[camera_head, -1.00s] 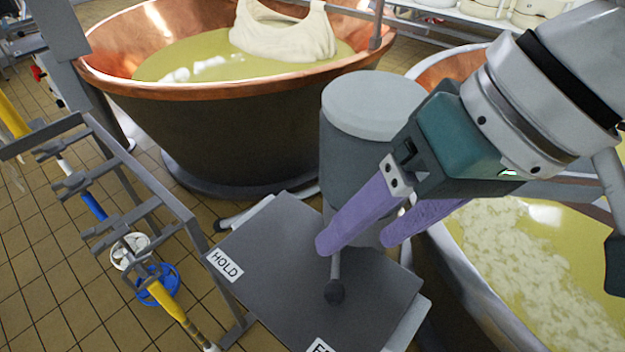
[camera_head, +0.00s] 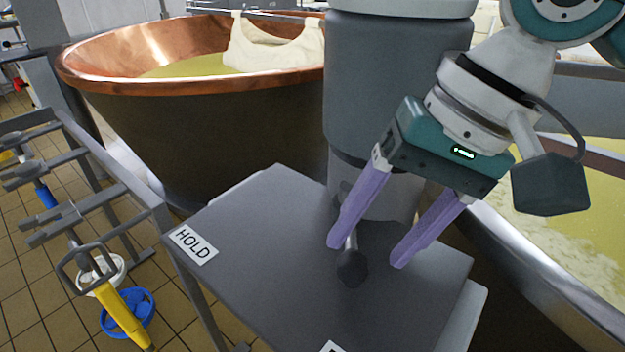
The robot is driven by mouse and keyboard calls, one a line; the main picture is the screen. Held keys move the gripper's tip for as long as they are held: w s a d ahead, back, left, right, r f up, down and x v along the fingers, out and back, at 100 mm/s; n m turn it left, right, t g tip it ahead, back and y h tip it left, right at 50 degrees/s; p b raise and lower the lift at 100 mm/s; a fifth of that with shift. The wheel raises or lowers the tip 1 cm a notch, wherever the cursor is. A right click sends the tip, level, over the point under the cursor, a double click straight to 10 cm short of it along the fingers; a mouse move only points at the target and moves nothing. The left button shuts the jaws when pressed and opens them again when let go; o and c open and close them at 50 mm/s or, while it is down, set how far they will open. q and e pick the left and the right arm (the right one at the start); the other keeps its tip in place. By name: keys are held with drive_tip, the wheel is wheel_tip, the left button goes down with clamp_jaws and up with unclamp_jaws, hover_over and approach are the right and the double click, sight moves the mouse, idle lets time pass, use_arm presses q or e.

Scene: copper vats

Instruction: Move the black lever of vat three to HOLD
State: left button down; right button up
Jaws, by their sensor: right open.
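The black lever (camera_head: 352,268) stands on a grey panel (camera_head: 255,255) with its round dark knob toward me. A white HOLD label (camera_head: 193,244) lies at the panel's left edge, to the left of the lever. A second label (camera_head: 332,347) is cut off at the bottom edge. My right gripper (camera_head: 364,255) is open, with its two purple fingers pointing down over the panel. The left finger overlaps the lever's rod in the picture; I cannot tell whether they touch. The right finger is to the right of the knob, apart from it. My left gripper is not in view.
A copper vat (camera_head: 120,72) with yellow liquid and a white cloth stands behind on the left. Another vat (camera_head: 545,250) with curds is at the right. A grey tool rack (camera_head: 150,195) with yellow-handled tools stands left of the panel. A grey column (camera_head: 395,80) rises behind the lever.

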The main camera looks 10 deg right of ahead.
sight(360, 258)
drive_tip(key=shift+x, duration=1.7)
drive_tip(key=shift+c, duration=0.2)
clamp_jaws()
